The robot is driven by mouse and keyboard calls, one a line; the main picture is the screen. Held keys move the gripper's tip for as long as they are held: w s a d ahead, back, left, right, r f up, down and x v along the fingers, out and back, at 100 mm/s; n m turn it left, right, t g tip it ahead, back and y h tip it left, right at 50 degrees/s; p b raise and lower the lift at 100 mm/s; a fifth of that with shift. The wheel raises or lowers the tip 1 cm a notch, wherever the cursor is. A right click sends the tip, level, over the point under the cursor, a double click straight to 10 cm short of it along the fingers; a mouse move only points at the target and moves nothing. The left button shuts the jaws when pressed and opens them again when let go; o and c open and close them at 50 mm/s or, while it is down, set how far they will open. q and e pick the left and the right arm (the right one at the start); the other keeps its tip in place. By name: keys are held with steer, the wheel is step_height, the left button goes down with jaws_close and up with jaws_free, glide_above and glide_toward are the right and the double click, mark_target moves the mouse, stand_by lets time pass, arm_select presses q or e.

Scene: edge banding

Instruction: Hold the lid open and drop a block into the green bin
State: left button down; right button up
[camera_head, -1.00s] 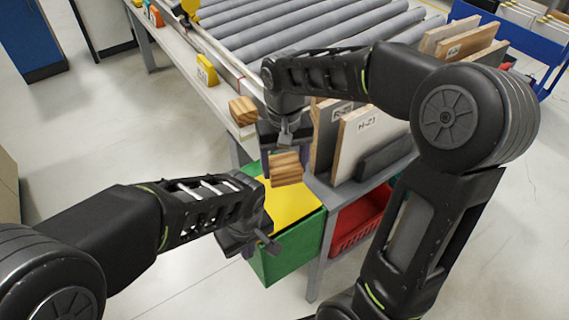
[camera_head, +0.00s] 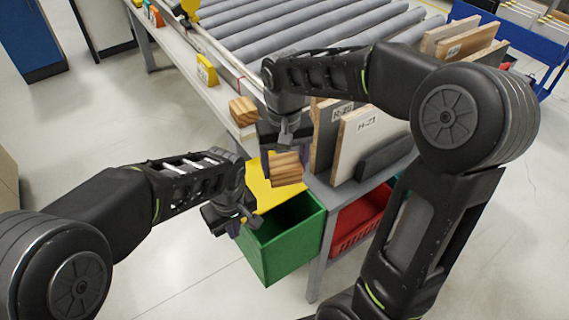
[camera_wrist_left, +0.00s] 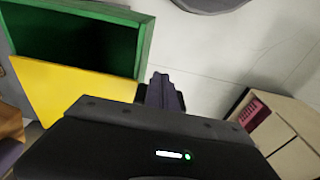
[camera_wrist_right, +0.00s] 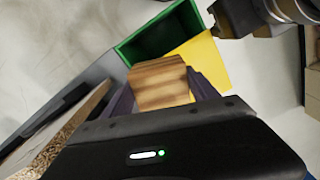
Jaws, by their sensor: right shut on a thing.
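The green bin (camera_head: 282,262) stands below the table end, its dark inside partly uncovered. My left gripper (camera_head: 240,222) is at the lid's edge. In the left wrist view its fingers (camera_wrist_left: 164,92) are together beside the lid (camera_wrist_left: 70,88), with nothing seen between them; contact is hard to confirm. My right gripper (camera_head: 285,150) is shut on a striped wooden block (camera_head: 286,170), held above the bin. The block also shows between the fingers in the right wrist view (camera_wrist_right: 160,83).
Another wooden block (camera_head: 243,111) lies on the table edge (camera_head: 222,98). Labelled boards (camera_head: 362,140) stand upright to the right of my right gripper. A red crate (camera_head: 357,222) sits on the shelf right of the bin.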

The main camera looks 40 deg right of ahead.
arm_select(q)
steer(key=w, duration=0.6)
steer(key=shift+w, duration=0.2)
arm_select(e)
steer(key=shift+f, duration=0.1)
stand_by(0.9)
steer(key=shift+f, duration=1.65)
steer(key=o, duration=1.6)
steer(key=shift+c, duration=0.2)
steer(key=shift+r, duration=6.05)
arm_select(q)
steer(key=shift+r, duration=0.1)
